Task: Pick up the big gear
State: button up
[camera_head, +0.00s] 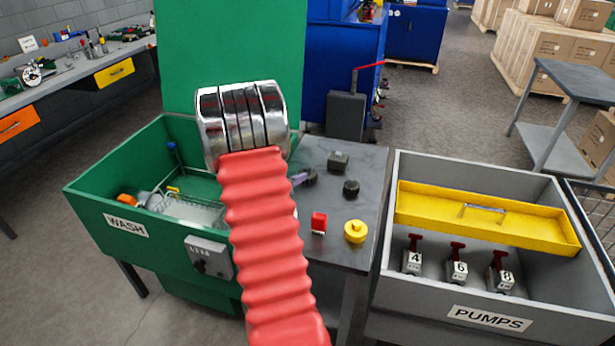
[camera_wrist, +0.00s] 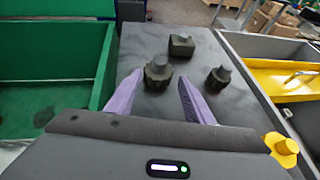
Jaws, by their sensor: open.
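The likely big gear (camera_wrist: 158,74) is a dark, toothed piece with a raised stub, standing on the grey table top (camera_wrist: 142,127). It also shows in the camera_head view (camera_head: 310,177), partly hidden by my gripper and arm. In the wrist view a smaller dark toothed piece (camera_wrist: 219,78) stands to its right, and also shows in the camera_head view (camera_head: 351,187). My gripper (camera_wrist: 161,79) is open, its purple fingers apart on either side of the bigger gear's near part. I cannot tell whether they touch it.
A dark square block (camera_wrist: 181,45) stands behind the gears. A red piece (camera_head: 319,223) and a yellow knobbed piece (camera_head: 355,231) are nearer the front. The green WASH tub (camera_head: 95,205) borders the left, the grey PUMPS bin (camera_head: 425,296) the right.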

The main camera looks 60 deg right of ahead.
aim_at(305, 170)
jog(key=shift+x, duration=3.55)
jog(key=shift+x, duration=2.6)
jog(key=shift+r, duration=0.1)
jog(key=shift+c, duration=0.6)
grip_shut()
